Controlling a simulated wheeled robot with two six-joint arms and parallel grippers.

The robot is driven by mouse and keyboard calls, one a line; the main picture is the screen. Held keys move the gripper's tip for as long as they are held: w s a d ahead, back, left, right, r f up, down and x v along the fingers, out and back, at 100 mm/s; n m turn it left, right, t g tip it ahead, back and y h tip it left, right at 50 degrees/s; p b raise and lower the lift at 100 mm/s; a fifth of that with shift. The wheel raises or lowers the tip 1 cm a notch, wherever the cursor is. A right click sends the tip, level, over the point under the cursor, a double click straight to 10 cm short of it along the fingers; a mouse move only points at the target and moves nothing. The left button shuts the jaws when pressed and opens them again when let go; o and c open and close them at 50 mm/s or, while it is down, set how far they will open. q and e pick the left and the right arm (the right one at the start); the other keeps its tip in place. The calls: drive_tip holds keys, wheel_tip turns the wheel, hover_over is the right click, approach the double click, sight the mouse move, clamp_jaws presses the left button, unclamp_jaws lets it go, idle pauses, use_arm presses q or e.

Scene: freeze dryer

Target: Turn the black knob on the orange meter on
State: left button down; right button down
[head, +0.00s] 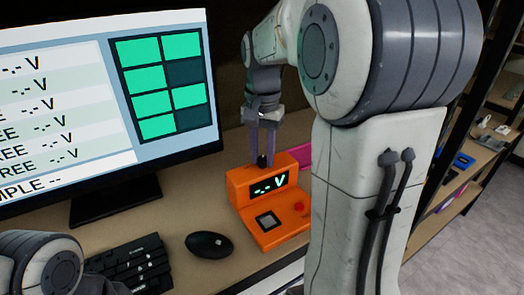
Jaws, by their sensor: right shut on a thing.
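The orange meter (268,202) stands on the desk right of the mouse. Its dark display (269,184) reads "-.- V" in light characters. A red button and a dark square show on its sloping front. The black knob (262,161) is on top of the meter and is mostly hidden between the fingers. My right gripper (263,155) points down from above, shut on the black knob. The knob's turn position cannot be made out. My left gripper is not in view; only part of my left arm shows at the bottom left.
A large monitor (75,196) stands at the left, with a keyboard (130,265) and a black mouse (209,244) in front of it. A pink item (299,156) lies behind the meter. Shelves with small items (464,161) are at the right, beyond my right arm.

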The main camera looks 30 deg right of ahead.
drive_tip(key=shift+r, duration=0.1)
idle(0.5)
drive_tip(key=c, duration=0.6)
unclamp_jaws()
